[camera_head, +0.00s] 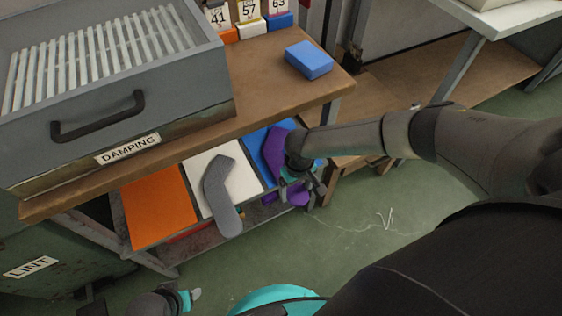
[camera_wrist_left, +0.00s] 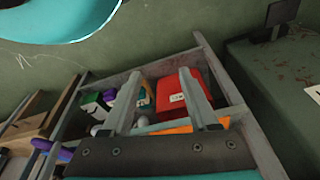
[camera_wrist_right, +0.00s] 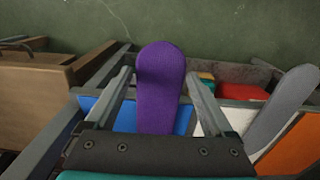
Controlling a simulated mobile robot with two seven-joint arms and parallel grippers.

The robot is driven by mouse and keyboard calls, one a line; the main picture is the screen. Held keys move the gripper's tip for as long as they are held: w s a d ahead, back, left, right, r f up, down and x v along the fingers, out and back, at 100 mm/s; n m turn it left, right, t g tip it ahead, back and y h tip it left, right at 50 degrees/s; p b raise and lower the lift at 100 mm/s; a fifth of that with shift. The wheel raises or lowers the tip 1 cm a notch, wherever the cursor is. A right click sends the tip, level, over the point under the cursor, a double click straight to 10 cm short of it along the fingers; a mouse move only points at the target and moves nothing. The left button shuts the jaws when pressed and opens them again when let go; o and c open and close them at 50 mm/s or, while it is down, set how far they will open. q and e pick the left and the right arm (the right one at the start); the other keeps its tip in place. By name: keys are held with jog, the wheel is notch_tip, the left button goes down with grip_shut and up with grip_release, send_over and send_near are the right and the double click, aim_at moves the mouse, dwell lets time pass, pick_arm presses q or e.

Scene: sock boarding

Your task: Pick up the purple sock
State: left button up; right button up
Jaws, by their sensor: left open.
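The purple sock (camera_head: 274,147) lies on the blue panel (camera_head: 256,138) on the shelf under the tabletop. My right gripper (camera_head: 300,186) is over the sock and hides part of it in the head view. In the right wrist view the purple sock (camera_wrist_right: 160,88) shows between the spread fingers of my right gripper (camera_wrist_right: 158,76). I cannot tell whether the fingers touch it. My left gripper (camera_head: 193,294) is low at the bottom left of the head view. In the left wrist view the left gripper (camera_wrist_left: 162,72) is open with nothing held between its fingers.
A grey sock (camera_head: 221,190) lies on the white panel (camera_head: 202,165), beside an orange panel (camera_head: 157,203). The tabletop (camera_head: 265,75) overhangs the shelf and carries the grey damping box (camera_head: 200,85) and a blue block (camera_head: 309,59). Green floor (camera_head: 350,225) is clear in front.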

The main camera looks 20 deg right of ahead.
jog(key=c, duration=0.6)
jog(key=shift+r, duration=0.15)
